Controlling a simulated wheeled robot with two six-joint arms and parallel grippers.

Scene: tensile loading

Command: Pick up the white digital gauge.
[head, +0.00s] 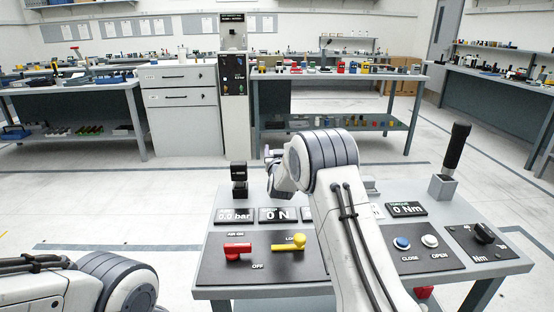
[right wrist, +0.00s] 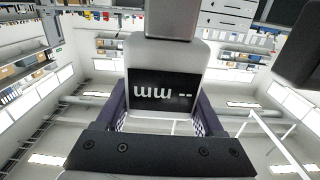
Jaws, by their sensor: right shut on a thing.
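The white digital gauge (right wrist: 170,62) fills the middle of the right wrist view. Its dark screen reads "mm --" and appears upside down there. My right gripper (right wrist: 160,118) is shut on the gauge, with a purple-grey finger on each side of its body. In the head view the right gripper (head: 273,158) is above the back edge of the control table, partly hidden by my own wrist. I cannot make out the gauge in that view. My left arm shows at the lower left, but its gripper is out of view.
The grey control table (head: 510,266) carries a red lever (head: 237,249), a yellow lever (head: 290,243), digital readouts, blue and white buttons and a dark knob (head: 484,232). A black-handled tool (head: 456,148) stands in a holder at right. Open floor lies behind the table, before the benches.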

